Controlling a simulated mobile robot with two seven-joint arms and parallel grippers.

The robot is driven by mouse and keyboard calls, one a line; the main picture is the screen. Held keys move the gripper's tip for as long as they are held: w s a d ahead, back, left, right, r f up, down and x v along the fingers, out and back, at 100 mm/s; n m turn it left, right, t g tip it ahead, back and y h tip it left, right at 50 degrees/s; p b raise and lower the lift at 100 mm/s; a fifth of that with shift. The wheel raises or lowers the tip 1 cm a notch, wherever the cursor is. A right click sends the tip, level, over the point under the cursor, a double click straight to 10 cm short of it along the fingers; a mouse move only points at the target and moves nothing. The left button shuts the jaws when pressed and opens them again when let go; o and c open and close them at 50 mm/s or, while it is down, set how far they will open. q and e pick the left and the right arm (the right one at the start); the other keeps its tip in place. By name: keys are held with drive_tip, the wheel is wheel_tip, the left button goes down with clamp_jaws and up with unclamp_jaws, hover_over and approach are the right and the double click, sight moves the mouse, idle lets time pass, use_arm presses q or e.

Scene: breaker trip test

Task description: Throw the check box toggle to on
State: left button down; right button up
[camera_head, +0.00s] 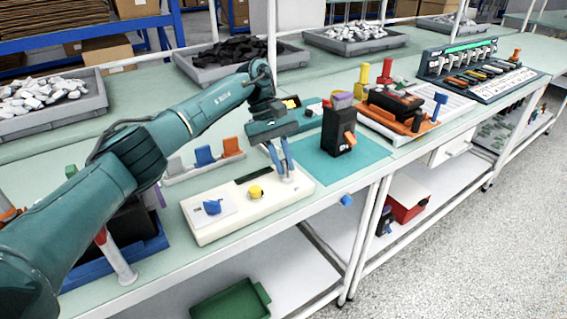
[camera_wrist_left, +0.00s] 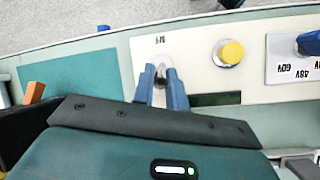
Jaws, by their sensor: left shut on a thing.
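The white check box (camera_head: 222,228) lies on the green bench near its front edge. It carries a blue knob (camera_head: 212,207), a yellow button (camera_head: 255,191) and a dark display strip; the yellow button also shows in the wrist view (camera_wrist_left: 230,52). My left gripper (camera_head: 283,166) points down at the right end of the box. In the wrist view its blue fingers (camera_wrist_left: 161,84) are shut on the toggle (camera_wrist_left: 157,62), whose silvery part shows at the fingertips. The fingers hide most of the toggle, so its tilt cannot be told. My right gripper is not in view.
A black breaker with an orange lever (camera_head: 339,130) stands on a teal mat (camera_head: 365,156) right of the box. A rack with blue and orange pieces (camera_head: 205,156) is behind the box. Trays of parts stand farther back. The bench's front edge is close to the box.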

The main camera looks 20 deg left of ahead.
use_arm(q)
drive_tip(key=c, duration=1.5)
unclamp_jaws()
drive_tip(key=shift+a, duration=0.1)
drive_tip(key=shift+o, duration=0.3)
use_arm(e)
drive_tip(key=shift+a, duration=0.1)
